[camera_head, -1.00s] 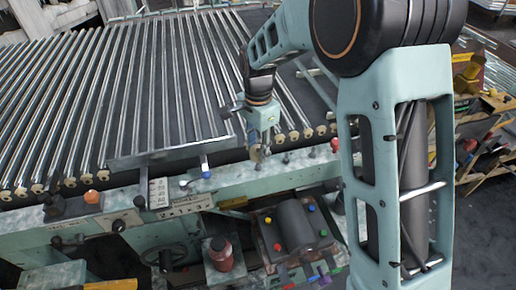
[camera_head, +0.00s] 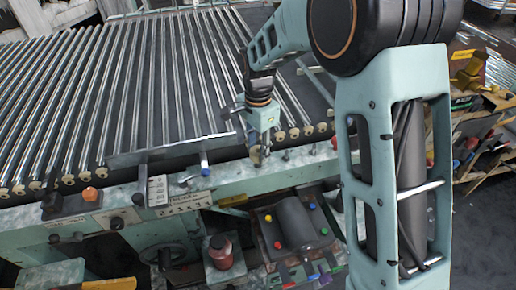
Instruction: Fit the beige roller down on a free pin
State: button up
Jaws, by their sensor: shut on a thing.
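My gripper (camera_head: 257,151) points down over the pale green front rail (camera_head: 235,176) of the machine. Its fingertips are shut on a small beige roller (camera_head: 257,159), which they partly cover. The roller is low, close to the rail top; I cannot tell whether it touches the rail or a pin. Short pins show on the rail to the right of my gripper, one close by (camera_head: 286,155) and one further right (camera_head: 314,149).
A metal bar (camera_head: 165,150) and a blue-tipped lever (camera_head: 205,171) stand left of my gripper. Cluttered shelves (camera_head: 485,125) are at right.

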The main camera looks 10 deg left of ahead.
aim_at(258, 157)
jog(key=shift+f+b, duration=1.05)
jog(key=shift+f, duration=0.6)
jog(key=o, duration=1.2)
jog(key=shift+r, duration=0.1)
notch_tip(258, 157, up, 12)
